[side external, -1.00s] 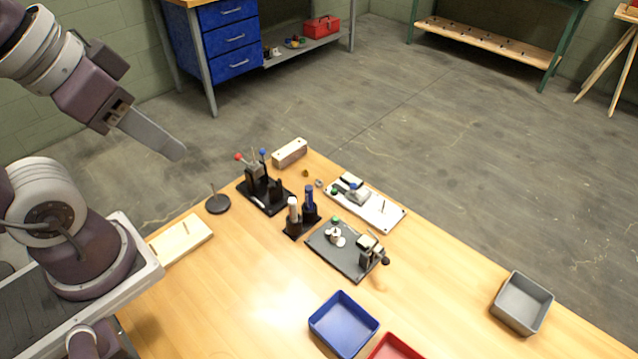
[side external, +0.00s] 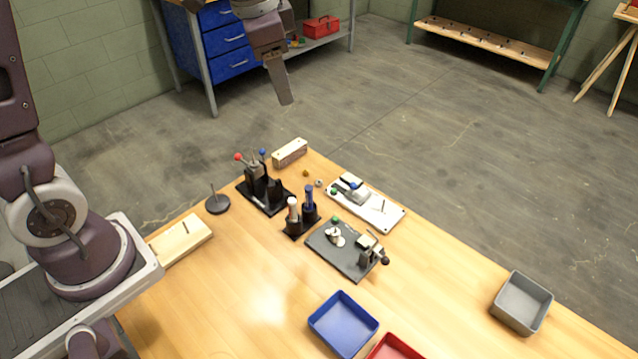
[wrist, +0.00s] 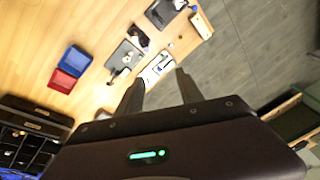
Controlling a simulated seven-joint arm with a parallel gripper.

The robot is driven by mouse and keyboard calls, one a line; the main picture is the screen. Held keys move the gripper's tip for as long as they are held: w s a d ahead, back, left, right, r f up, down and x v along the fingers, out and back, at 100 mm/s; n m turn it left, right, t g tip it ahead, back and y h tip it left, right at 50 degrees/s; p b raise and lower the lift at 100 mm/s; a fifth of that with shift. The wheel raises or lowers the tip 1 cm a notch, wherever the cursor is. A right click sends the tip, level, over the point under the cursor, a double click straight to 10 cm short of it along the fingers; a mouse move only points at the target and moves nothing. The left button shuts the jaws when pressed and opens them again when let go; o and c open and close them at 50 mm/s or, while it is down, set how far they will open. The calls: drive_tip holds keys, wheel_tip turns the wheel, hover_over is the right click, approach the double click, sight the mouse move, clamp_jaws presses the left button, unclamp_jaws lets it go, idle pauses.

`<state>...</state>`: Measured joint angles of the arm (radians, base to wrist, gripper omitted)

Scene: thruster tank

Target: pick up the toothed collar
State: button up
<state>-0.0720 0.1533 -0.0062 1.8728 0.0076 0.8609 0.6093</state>
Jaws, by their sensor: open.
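A small grey ring-like part (side external: 319,183) lies on the wooden table near its far edge, between a small brass-coloured piece (side external: 305,173) and a white fixture plate (side external: 392,217). It looks like the toothed collar, but it is too small here for me to make out teeth. My gripper (side external: 284,92) is high above and beyond the table's far edge, well apart from the part. In the wrist view my gripper (wrist: 160,92) shows two spread fingers with nothing between them, the white plate (wrist: 153,72) beyond them.
A black lever fixture (side external: 268,199), a black stand with a white and a blue cylinder (side external: 293,228) and a dark grey fixture plate (side external: 335,253) crowd the table's middle. A pale block (side external: 290,151) is at the far corner. Blue (side external: 343,325), red (side external: 395,348) and grey (side external: 523,303) bins stand nearer.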

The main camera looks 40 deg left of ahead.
drive_tip(key=w+a+f+m+g, duration=0.1)
drive_tip(key=w+f+m, duration=0.1)
drive_tip(key=w+f, duration=0.4)
drive_tip(key=m+g, duration=0.2)
drive_tip(key=m, duration=0.3)
hover_over(319, 183)
drive_tip(key=f, duration=2.1)
drive_tip(key=shift+w+a+f, duration=0.1)
drive_tip(key=shift+a+f, duration=0.1)
drive_tip(key=shift+f, duration=0.05)
drive_tip(key=f, duration=0.6)
drive_tip(key=shift+s+d+f, duration=0.2)
drive_tip(key=shift+s+f, duration=0.15)
drive_tip(key=shift+f, duration=0.05)
clamp_jaws()
